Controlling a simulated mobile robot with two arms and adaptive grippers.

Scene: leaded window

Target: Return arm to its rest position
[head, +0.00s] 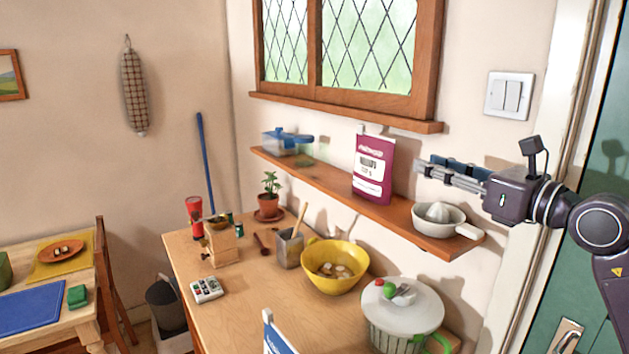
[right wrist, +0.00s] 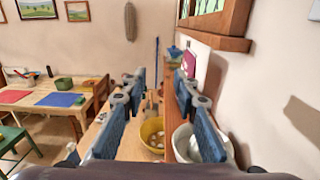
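My right gripper (head: 432,168) reaches in from the right in the head view, in the air above the right end of the wall shelf (head: 330,184). My left gripper is in neither view.
Below the shelf, a wooden counter (head: 245,300) holds a yellow bowl (head: 335,285), a lidded pot (head: 400,320) and a utensil holder (head: 289,248). A light switch (head: 509,96) and green door (head: 600,150) are near my right arm. Free air lies left of the gripper.

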